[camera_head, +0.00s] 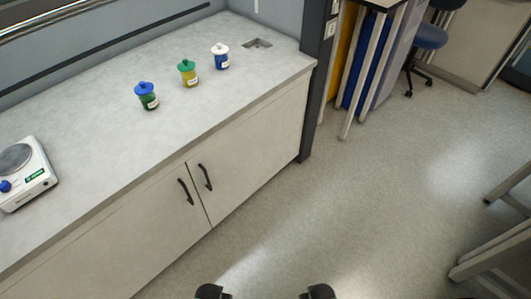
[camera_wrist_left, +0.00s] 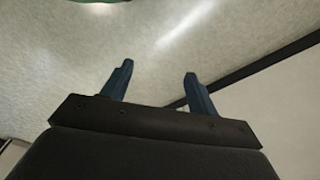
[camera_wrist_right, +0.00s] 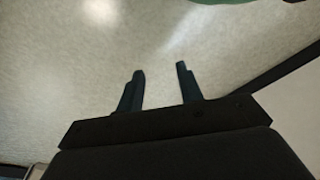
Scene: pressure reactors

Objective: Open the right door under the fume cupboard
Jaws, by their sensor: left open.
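The right door (camera_head: 255,150) under the fume cupboard is a pale flat panel, shut flush with its frame. Its black bar handle (camera_head: 205,177) stands upright near the door's left edge, beside the seam. The left door (camera_head: 165,235) is also shut, with its own black handle (camera_head: 186,191) close by. My left gripper (camera_wrist_left: 158,70) is open and empty in the left wrist view, over bare floor. My right gripper (camera_wrist_right: 160,69) has its fingers apart and empty in the right wrist view, also over floor. Neither gripper touches a handle.
The worktop (camera_head: 110,125) above carries a hotplate (camera_head: 25,172), a green jar (camera_head: 148,98), a yellow jar (camera_head: 189,75) and a blue jar (camera_head: 221,57). A dark post (camera_head: 315,80) bounds the cupboard's right end. Floor (camera_head: 330,210) before the doors is clear; table legs (camera_head: 495,255) stand right.

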